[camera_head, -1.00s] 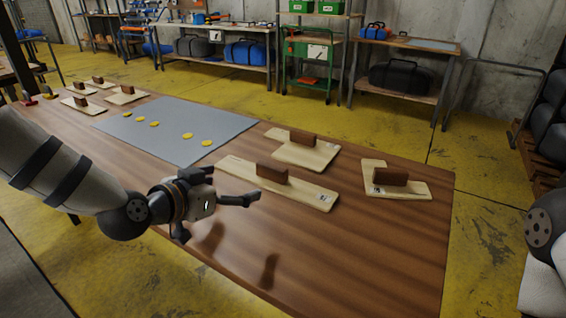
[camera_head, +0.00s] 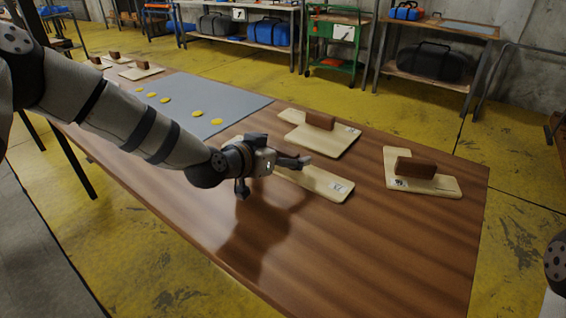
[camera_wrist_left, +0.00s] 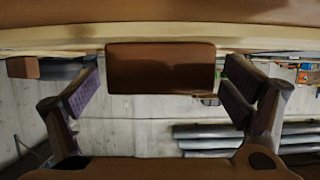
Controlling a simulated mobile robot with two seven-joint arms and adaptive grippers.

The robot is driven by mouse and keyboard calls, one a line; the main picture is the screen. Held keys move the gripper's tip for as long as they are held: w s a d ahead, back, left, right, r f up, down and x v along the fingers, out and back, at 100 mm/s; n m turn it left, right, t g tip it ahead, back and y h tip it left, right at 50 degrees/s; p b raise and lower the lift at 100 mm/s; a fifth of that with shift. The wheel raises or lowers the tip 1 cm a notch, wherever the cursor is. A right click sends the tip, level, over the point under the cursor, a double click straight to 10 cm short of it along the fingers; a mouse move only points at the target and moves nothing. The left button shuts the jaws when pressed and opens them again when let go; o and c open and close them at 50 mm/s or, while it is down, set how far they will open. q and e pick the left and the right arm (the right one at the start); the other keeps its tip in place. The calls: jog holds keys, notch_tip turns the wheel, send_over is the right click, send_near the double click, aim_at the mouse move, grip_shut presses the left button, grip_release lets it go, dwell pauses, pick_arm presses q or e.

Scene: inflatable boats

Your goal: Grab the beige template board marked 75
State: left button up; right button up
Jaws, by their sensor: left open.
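A long beige template board (camera_head: 325,184) lies on the wooden table, partly hidden behind my left gripper (camera_head: 272,176). Its small label looks like 75, but is too small to read surely. Its brown handle block is hidden in the head view. In the left wrist view, a brown block (camera_wrist_left: 160,68) stands between the two open fingers of my left gripper (camera_wrist_left: 160,92), apart from both, against a beige board (camera_wrist_left: 90,36). My left gripper is open and holds nothing. My right gripper is out of view.
A beige board with a brown block (camera_head: 320,138) lies behind, and an L-shaped one (camera_head: 435,184) lies to the right. A grey mat (camera_head: 215,98) with yellow discs covers the table's left part. The table's front (camera_head: 330,250) is clear.

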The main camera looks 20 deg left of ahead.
pick_arm(q)
jog(key=shift+r, duration=0.2)
jog(key=c, duration=1.4)
